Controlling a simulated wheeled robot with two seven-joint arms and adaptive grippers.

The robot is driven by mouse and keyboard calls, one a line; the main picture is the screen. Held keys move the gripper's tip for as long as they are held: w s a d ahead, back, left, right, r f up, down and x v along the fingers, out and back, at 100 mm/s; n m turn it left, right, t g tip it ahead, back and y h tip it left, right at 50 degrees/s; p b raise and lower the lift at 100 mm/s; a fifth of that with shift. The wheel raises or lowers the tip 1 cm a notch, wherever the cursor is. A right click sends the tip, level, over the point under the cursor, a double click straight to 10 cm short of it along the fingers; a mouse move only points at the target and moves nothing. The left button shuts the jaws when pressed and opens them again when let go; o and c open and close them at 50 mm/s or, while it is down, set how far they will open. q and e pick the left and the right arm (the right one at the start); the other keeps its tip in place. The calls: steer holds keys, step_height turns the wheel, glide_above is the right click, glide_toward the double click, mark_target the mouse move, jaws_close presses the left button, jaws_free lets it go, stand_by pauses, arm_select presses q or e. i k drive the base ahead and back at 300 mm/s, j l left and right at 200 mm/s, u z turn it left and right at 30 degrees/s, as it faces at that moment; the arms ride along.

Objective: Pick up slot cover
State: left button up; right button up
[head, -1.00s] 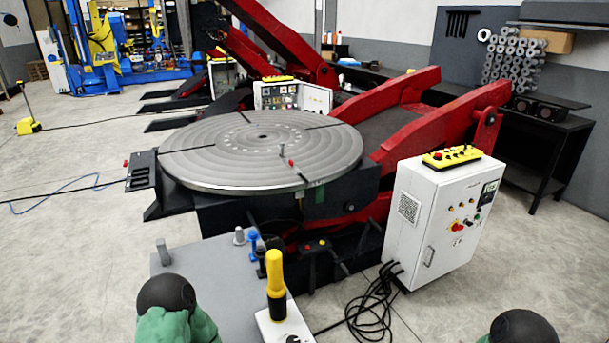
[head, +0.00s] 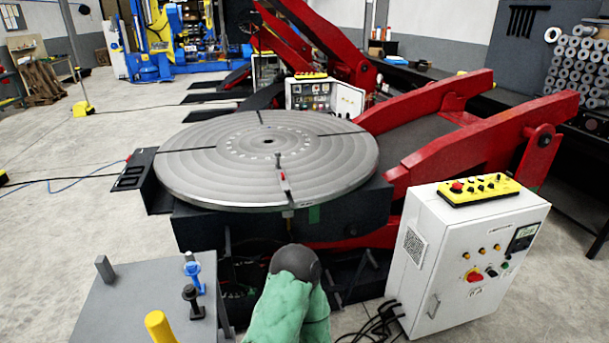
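The round grey turntable (head: 215,180) of the positioner lies nearly level, with dark radial slots in its top. A small upright piece with a red part (head: 282,178) stands at the near slot. I cannot tell which thing is the slot cover. One of my arms, with a green sleeve and a dark round end, rises at the bottom middle, in front of the turntable. I cannot tell which arm it is. No gripper fingers show in the head view.
A grey stand (head: 140,305) at bottom left bears a grey post (head: 105,268), a blue piece (head: 193,272), a black piece (head: 192,300) and a yellow handle (head: 160,328). A white control cabinet (head: 465,265) with a yellow pendant (head: 480,189) stands right. Open floor lies left.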

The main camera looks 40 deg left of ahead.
mark_target(284, 181)
steer(key=i+u, duration=0.35)
steer(key=i+l+u, duration=0.15)
steer(key=i+u, duration=0.2)
steer(key=i+l+u, duration=0.3)
steer(key=i+j, duration=0.05)
steer(key=j, duration=0.05)
